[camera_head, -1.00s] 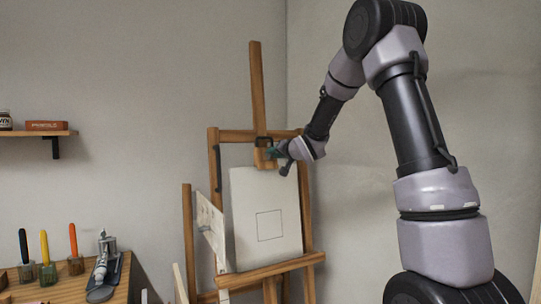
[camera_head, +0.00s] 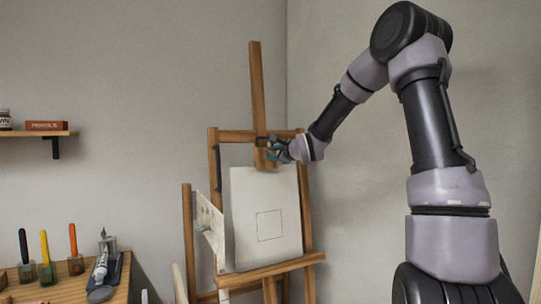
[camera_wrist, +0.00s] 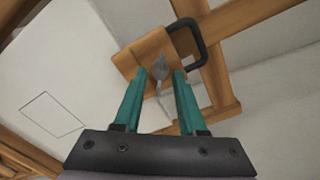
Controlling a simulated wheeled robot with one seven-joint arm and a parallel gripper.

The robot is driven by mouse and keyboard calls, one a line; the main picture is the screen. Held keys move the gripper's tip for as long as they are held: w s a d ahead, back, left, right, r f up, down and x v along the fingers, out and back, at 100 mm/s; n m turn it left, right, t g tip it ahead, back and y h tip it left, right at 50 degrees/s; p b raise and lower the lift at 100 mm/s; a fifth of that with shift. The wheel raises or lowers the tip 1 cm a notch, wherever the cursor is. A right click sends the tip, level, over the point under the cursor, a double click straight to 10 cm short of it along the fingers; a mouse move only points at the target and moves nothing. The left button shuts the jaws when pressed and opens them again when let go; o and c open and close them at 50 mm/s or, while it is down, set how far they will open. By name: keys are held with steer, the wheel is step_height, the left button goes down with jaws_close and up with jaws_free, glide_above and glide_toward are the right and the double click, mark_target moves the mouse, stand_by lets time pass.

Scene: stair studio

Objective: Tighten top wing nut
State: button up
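The top wing nut (camera_wrist: 160,70) is a small grey metal piece on the wooden clamp block (camera_wrist: 136,55) of the easel. In the wrist view it shows between the tips of my gripper (camera_wrist: 157,74), whose two teal fingers are apart. I cannot tell how deep the nut lies between the fingers, and no contact shows. In the head view my gripper (camera_head: 273,151) is at the clamp block above the canvas (camera_head: 283,210); the nut is too small to make out there.
The easel's crossbar (camera_head: 237,136) and upright mast (camera_head: 257,85) are close around the gripper. A black bracket (camera_wrist: 203,42) sits beside the block. A side table (camera_head: 67,290) with brushes is at lower left, and a wall shelf (camera_head: 35,133) is at far left.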

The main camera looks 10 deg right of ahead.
steer(key=v, duration=0.6)
stand_by(0.5)
